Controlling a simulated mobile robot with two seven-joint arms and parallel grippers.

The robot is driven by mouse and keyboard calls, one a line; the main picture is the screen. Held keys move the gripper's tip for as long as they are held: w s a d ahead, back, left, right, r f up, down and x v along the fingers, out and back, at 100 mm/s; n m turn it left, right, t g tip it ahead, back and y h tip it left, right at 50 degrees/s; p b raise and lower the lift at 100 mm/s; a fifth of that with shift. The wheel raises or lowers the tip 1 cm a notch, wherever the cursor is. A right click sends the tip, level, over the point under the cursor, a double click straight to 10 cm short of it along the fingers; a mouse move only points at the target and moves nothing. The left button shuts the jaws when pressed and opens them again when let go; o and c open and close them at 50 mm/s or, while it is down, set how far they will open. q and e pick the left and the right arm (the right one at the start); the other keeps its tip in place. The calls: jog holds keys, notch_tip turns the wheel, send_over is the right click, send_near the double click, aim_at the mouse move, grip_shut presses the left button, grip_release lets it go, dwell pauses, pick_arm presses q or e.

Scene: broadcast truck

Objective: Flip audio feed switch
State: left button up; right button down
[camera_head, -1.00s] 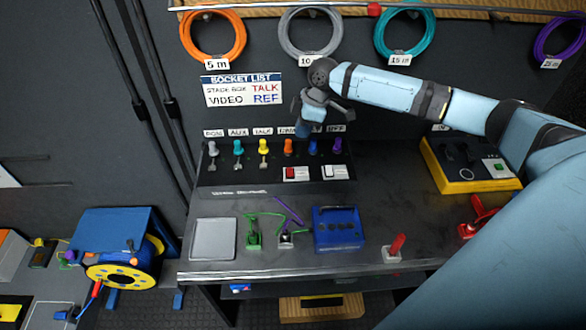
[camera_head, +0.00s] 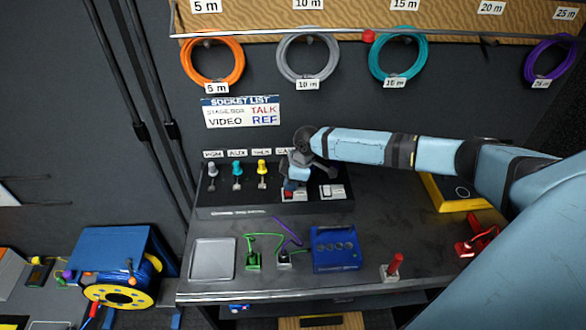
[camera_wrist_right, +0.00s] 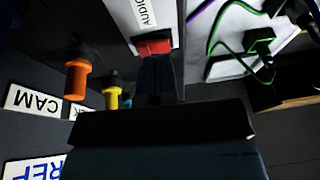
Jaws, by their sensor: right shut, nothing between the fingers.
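The audio feed switch is a red rocker on a white plate (camera_head: 297,197) on the sloped black panel. In the wrist view, the red rocker (camera_wrist_right: 153,46) sits beside the printed word AUDIO (camera_wrist_right: 146,12). My right gripper (camera_head: 289,187) is shut and empty, pointing down over the plate and partly hiding it. In the wrist view, the right fingertips (camera_wrist_right: 158,60) are at the edge of the red rocker; I cannot tell whether they touch. My left gripper is not in view.
Grey, teal and yellow plugs (camera_head: 237,168) stand left of my gripper, with an orange plug (camera_wrist_right: 76,80) close to it in the wrist view. A second white switch plate (camera_head: 333,191) is just right. A blue box (camera_head: 336,249) stands in front on the desk.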

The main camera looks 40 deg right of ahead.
aim_at(290, 195)
jog(key=shift+s+f, duration=0.1)
jog(key=shift+f, duration=0.65)
jog(key=shift+s+a+f+t+h+p, duration=0.2)
jog(key=shift+s+f+t+h+p, duration=0.1)
jog(key=shift+t+p, duration=0.25)
jog(key=shift+s+a+r+p, duration=0.1)
jog(key=shift+s+p, duration=0.1)
jog(key=shift+p, duration=0.3)
jog(key=shift+f, duration=0.4)
jog(key=shift+b, duration=0.3)
jog(key=shift+w+d+r, duration=0.1)
jog(key=shift+w+d, duration=0.1)
jog(key=shift+w, duration=0.1)
jog(key=shift+w+d+r, duration=0.2)
jog(key=shift+r, duration=0.05)
jog(key=shift+w, duration=0.1)
